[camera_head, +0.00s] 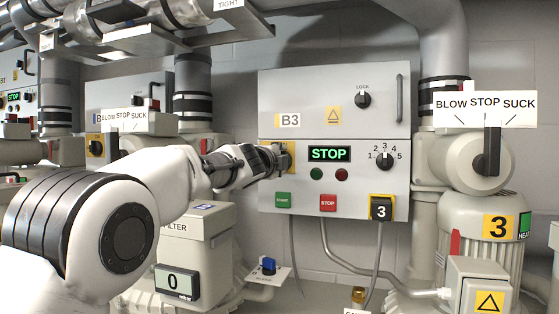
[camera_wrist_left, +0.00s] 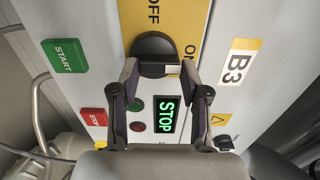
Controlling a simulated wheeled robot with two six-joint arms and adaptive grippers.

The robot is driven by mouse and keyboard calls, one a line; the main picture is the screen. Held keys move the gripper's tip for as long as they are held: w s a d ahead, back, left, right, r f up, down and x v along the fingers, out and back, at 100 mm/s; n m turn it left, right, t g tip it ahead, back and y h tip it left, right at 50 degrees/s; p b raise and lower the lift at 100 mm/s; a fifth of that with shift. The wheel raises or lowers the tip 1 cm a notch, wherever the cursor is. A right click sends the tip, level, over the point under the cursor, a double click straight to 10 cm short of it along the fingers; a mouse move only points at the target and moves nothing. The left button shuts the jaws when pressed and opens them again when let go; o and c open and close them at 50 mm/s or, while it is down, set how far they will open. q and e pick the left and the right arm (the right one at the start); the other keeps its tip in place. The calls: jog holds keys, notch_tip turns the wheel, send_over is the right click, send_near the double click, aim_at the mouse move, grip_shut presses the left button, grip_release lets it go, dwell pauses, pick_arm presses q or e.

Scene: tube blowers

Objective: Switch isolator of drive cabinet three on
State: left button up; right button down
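Drive cabinet B3 (camera_head: 376,118) is a grey wall box; its display (camera_head: 329,154) reads STOP in green. Its isolator is a black knob (camera_wrist_left: 155,47) on a yellow plate marked OFF and ON, seen in the left wrist view. The knob's bar lies across that view, its pale end towards the ON lettering. My left gripper (camera_head: 281,159) is at the isolator on the cabinet's left side and hides most of it in the head view. In the wrist view its fingers (camera_wrist_left: 159,76) sit close against both ends of the bar. My right gripper is not in view.
Below the isolator are a green START button (camera_head: 283,200) and a red STOP button (camera_head: 328,203). A numbered dial (camera_head: 385,162) and a LOCK knob (camera_head: 363,100) are to the right. A blower (camera_head: 484,225) stands at the right, and a filter housing (camera_head: 205,226) below my arm.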

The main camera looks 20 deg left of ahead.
pick_arm(q)
jog(key=shift+o, duration=1.4)
jog(key=shift+r, duration=0.2)
jog(key=shift+w+a+f, duration=0.15)
jog(key=shift+f, duration=0.05)
